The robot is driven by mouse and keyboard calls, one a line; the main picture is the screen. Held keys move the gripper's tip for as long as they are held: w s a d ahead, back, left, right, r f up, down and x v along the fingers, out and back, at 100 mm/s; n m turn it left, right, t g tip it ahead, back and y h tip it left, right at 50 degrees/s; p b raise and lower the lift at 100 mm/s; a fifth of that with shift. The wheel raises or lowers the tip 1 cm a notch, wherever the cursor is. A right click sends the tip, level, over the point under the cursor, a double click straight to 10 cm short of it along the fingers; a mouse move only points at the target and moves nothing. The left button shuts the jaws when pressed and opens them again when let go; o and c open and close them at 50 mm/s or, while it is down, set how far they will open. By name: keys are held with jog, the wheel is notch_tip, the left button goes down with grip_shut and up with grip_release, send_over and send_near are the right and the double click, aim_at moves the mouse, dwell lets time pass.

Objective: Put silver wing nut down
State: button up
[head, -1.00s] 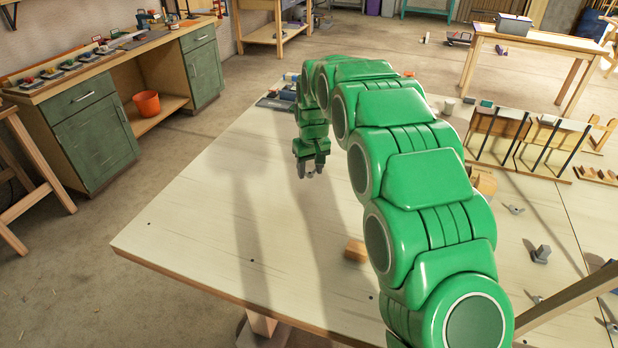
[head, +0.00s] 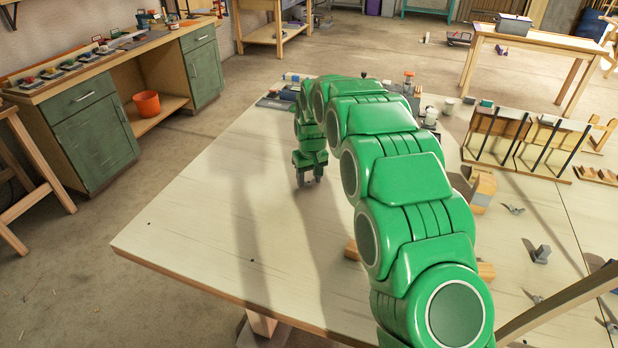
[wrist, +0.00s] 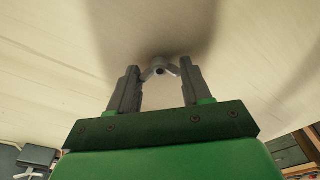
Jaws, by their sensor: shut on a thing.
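The silver wing nut (wrist: 160,68) sits between the two grey fingers of my gripper (wrist: 154,84) in the wrist view, its wings reaching toward both fingers. My gripper is shut on it. In the head view my gripper (head: 308,180) points down, low over the left part of the pale worktable (head: 190,235). The nut is too small there to make out clearly. I cannot tell whether the nut touches the tabletop.
The table around my gripper is bare. Other wing nuts (head: 513,209) and a grey bolt (head: 541,254) lie at the right. A wooden block (head: 351,249) lies partly behind my arm.

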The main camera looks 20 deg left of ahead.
jog(key=shift+f, duration=0.1)
jog(key=o, duration=1)
jog(key=r, duration=0.8)
jog(key=s+d+r, duration=0.1)
jog(key=r, duration=0.3)
jog(key=shift+r, duration=0.1)
